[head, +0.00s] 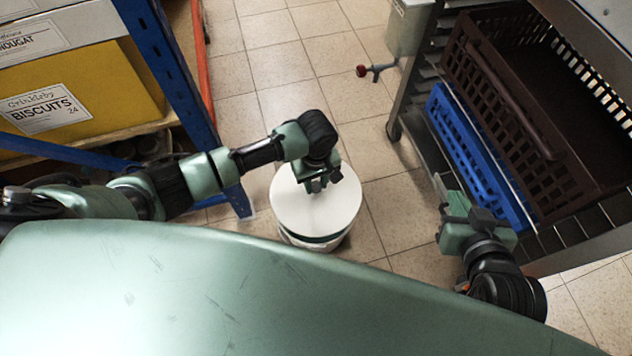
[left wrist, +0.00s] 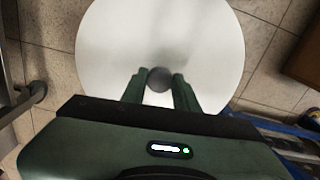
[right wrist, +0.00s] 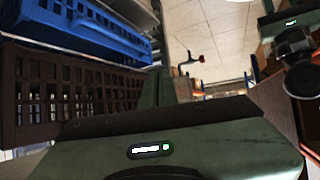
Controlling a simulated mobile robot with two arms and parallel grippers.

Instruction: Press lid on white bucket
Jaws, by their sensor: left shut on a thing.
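The round white lid (head: 335,212) lies level over the white bucket (head: 318,247) on the tiled floor. A dark band shows between the lid's edge and the bucket's wall; I cannot tell whether the lid is fully seated. My left gripper (head: 316,187) points down at the lid's middle. In the left wrist view the left gripper (left wrist: 158,80) has its fingers on both sides of a dark round knob (left wrist: 159,79) over the white lid (left wrist: 110,45). My right gripper (head: 470,218) is off to the right, away from the bucket. Its finger opening is unclear.
A rack on the right holds a dark brown crate (head: 520,130) and a blue crate (head: 475,160), near my right gripper. A blue-framed shelf on the left carries a yellow biscuits box (head: 90,100). A red-ended fitting (head: 376,71) stands beyond. Floor around the bucket is clear.

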